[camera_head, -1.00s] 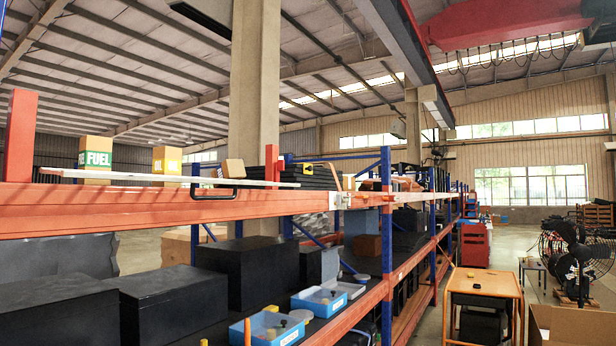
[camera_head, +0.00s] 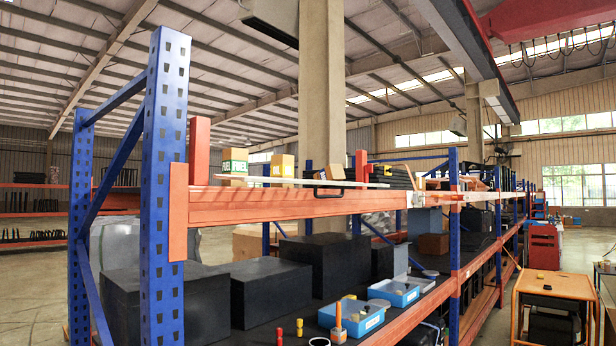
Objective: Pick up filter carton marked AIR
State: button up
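No carton with a readable AIR mark shows. On the upper shelf stands a carton with a green band reading FUEL (camera_head: 234,166). To its right is a carton with a yellow band (camera_head: 283,167), its lettering too small to read. Further right, a plain brown box (camera_head: 333,172) sits tilted, with no marking that I can make out. The cartons stand behind a long pale board (camera_head: 300,182) along the orange beam (camera_head: 300,204). My gripper is not in view.
A blue rack upright (camera_head: 166,180) stands at the near left end. Large black boxes (camera_head: 256,290) and blue trays (camera_head: 396,291) fill the lower shelf. An orange-framed table (camera_head: 555,290) stands at right. Open floor (camera_head: 35,290) shows at left.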

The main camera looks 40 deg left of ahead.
aim_at(331, 172)
jog(key=u, duration=1.1)
